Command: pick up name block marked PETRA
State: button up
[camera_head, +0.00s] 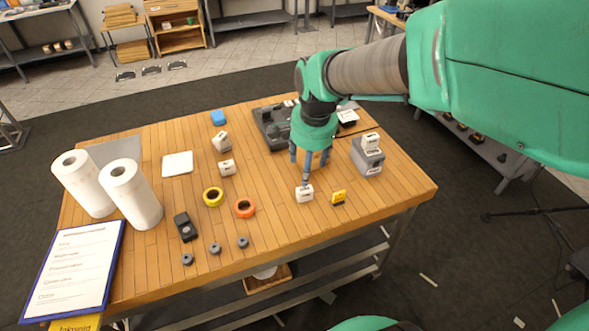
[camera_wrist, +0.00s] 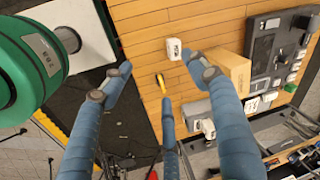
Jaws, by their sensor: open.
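Several small white name blocks with dark lettering stand on the wooden table (camera_head: 275,240). The lettering is too small to read, so I cannot tell which says PETRA. One white block (camera_head: 304,194) is at the front, just below a fingertip of my gripper (camera_head: 308,172); it also shows in the wrist view (camera_wrist: 174,48). Others are a left block (camera_head: 227,168), a tilted one (camera_head: 222,142) behind it, and one on a grey stand (camera_head: 371,141). In the wrist view my gripper (camera_wrist: 163,84) has its blue fingers spread, with nothing between them. I cannot tell whether a finger touches the front block.
A yellow object (camera_head: 338,197) stands right of the front block. A dark tray (camera_head: 270,125) is behind the gripper. In the wrist view a tan box (camera_wrist: 228,70) is beside one finger.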

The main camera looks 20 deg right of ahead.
aim_at(305, 191)
jog(key=w+d+f+m+g+p, duration=0.2)
jog(key=w+d+f+m+p, duration=0.1)
jog(key=w+f+m, duration=0.4)
jog(key=shift+w+d+f+p, duration=0.15)
jog(key=shift+d+f+p, duration=0.15)
jog(key=shift+f+p, duration=0.45)
notch_tip(305, 191, down, 8)
jog(key=shift+f+b, duration=0.1)
jog(key=shift+b, duration=0.3)
jog(key=shift+f, duration=0.15)
jog(key=shift+a+f+b, duration=0.2)
jog(key=shift+f+b, duration=0.25)
jog(key=shift+f, duration=2.1)
